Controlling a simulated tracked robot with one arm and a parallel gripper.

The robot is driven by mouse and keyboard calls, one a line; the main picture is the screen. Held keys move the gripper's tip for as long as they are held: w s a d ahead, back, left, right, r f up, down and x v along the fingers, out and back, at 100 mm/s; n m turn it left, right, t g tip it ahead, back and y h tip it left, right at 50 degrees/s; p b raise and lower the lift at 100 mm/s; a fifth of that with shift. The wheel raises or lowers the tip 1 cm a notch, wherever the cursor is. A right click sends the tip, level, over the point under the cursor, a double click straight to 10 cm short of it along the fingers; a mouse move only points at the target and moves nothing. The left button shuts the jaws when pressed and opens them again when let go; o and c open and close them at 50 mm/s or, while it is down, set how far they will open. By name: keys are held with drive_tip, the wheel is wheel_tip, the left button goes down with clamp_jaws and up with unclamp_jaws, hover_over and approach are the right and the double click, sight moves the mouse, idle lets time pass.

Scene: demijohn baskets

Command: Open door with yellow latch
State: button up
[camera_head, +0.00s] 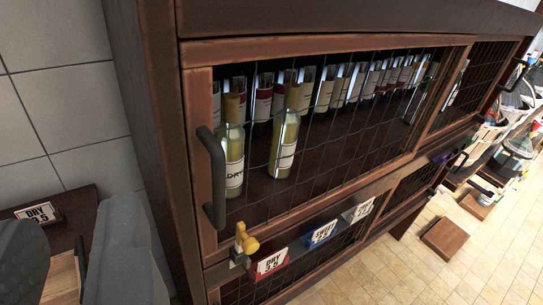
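The yellow latch (246,239) sits at the lower left corner of the wood-framed mesh door (203,100), by the lower rail. The door looks shut in its dark wooden cabinet. A dark vertical handle (213,176) is fixed on the door's left stile, above and left of the latch. Two grey shapes at the lower left look like the fingers of my gripper (68,216). They are apart with nothing seen held between them, left of the latch and not touching it. Their lower parts are cut off by the picture's edge.
Two yellowish bottles (231,158) (284,145) stand behind the mesh, with rows of bottles behind. A red price sign (270,263) stands close right of the latch, then blue (320,235) and grey ones. A wooden block (445,238) lies on the tiled floor, right.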

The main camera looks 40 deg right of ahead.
drive_tip(key=w+d+f+p, duration=0.2)
drive_tip(key=d+f, duration=0.3)
drive_tip(key=t+p, duration=0.2)
drive_tip(key=p, duration=0.6)
approach(220, 187)
drive_tip(key=shift+m, duration=0.3)
drive_tip(key=w, duration=0.3)
drive_tip(key=w+d, duration=0.1)
drive_tip(key=w, duration=0.6)
drive_tip(key=shift+w+d+p, duration=0.3)
drive_tip(key=shift+w+p, duration=0.05)
drive_tip(key=shift+p, duration=0.05)
drive_tip(key=shift+r, duration=0.1)
clamp_jaws()
